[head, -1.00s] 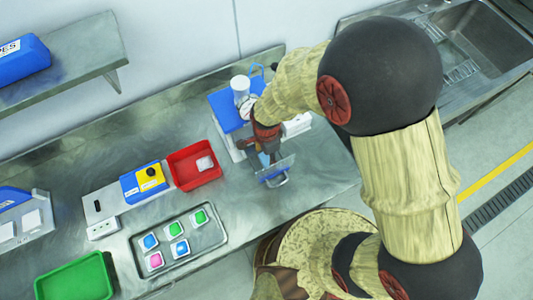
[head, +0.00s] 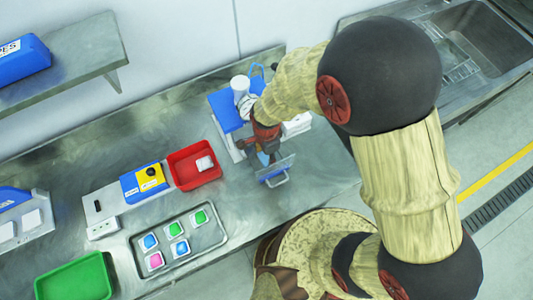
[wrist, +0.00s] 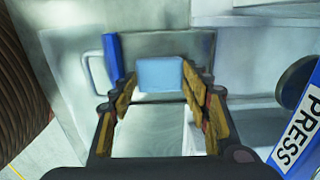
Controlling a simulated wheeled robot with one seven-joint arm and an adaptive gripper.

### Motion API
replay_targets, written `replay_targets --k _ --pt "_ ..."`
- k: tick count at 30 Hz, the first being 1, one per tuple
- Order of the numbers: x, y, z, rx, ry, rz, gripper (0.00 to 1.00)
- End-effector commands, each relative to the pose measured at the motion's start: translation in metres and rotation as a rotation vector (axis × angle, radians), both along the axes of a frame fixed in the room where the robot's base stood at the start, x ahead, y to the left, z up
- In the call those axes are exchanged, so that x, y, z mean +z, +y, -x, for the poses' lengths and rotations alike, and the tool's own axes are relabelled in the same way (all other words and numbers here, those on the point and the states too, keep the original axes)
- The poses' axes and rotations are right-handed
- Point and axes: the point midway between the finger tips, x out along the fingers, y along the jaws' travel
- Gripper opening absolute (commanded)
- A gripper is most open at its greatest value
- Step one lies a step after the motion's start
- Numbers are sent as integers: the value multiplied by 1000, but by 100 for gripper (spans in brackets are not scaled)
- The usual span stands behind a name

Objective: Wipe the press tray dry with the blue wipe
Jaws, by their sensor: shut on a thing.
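My gripper (wrist: 160,115) is shut on the light-blue wipe (wrist: 160,74), which sits between its fingertips. In the wrist view the wipe is over a grey metal surface of the press tray (wrist: 140,48); I cannot tell whether it touches. The tray has a blue front strip and a metal handle (wrist: 90,72) at the left. The blue press (wrist: 297,125) with its PRESS label is at the right. In the head view my gripper (head: 267,140) is at the press, above the tray front (head: 276,170), and hides much of the tray. Any wetness is not clear.
A red bin (head: 190,172) with a white item stands left of the press. A metal tray (head: 203,240) of several coloured pods, a blue-and-yellow box (head: 143,184) and a green tray (head: 75,280) are farther left. A sink (head: 485,45) is at the right.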

Motion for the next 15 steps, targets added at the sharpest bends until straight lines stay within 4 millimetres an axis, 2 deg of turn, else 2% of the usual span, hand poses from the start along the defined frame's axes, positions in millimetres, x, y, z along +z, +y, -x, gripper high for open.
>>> replay_targets --k 15 --pt "-1 -17 -7 -1 5 3 7"
